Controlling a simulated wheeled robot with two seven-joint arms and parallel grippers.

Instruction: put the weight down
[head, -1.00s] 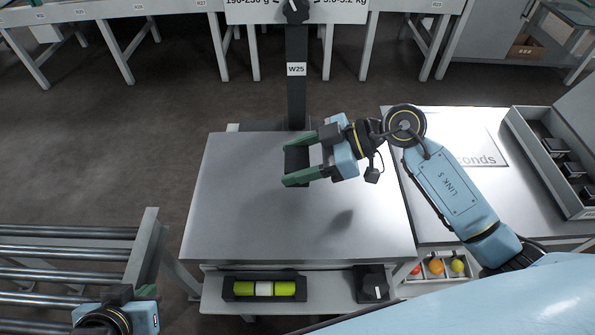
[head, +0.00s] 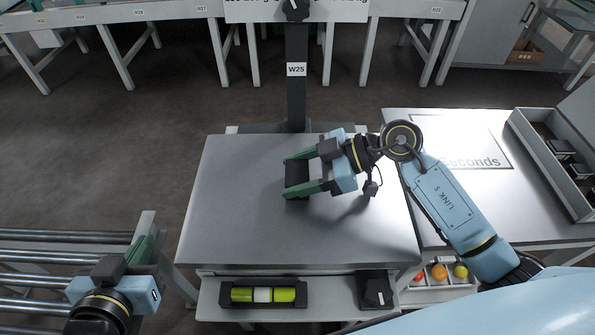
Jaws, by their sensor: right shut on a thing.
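The weight is a small black block (head: 297,174) in the head view, between the green fingertips of my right gripper (head: 298,175). The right gripper is shut on it, low over the middle of the bare metal scale plate (head: 235,215). I cannot tell whether the block's underside touches the plate. My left gripper (head: 143,250) is at the lower left, beside the roller conveyor. Its fingers are seen nearly end-on, so its opening is unclear.
A dark post labelled W25 (head: 296,69) stands behind the plate. A shelf below holds a yellow-green level (head: 263,295) and a black knob box (head: 375,291). A tray of black blocks (head: 538,150) is at the right. Roller conveyor (head: 60,254) lies left.

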